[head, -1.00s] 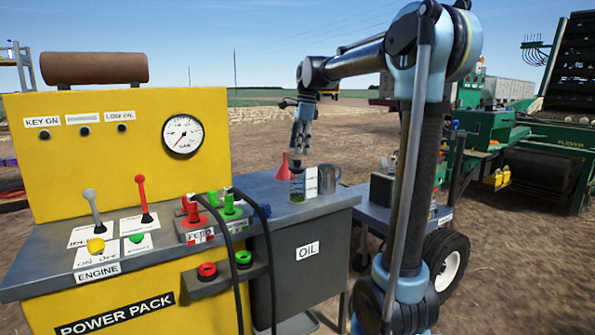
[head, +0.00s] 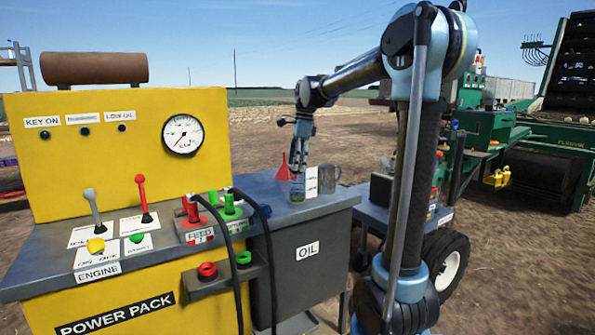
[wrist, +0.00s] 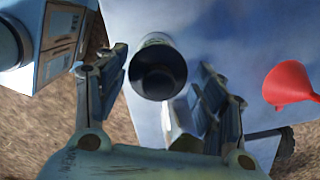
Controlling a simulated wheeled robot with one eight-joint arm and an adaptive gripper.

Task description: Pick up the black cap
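The black cap (wrist: 157,80) shows in the wrist view at the end of a small round jar or bottle. It lies between the two fingers of my gripper (wrist: 160,68), which are apart, with a gap on either side of the cap. In the head view my gripper (head: 298,166) points down over the small jar (head: 297,189), which has olive-green contents and stands on the grey bench top. The cap is hidden by the fingers there, and contact cannot be told.
A red funnel (head: 281,173) stands left of the jar, also in the wrist view (wrist: 289,85). A white labelled box (head: 312,181) and a grey mug (head: 330,178) stand close on the right. The yellow power pack panel (head: 90,155) and black hoses (head: 262,240) are further left.

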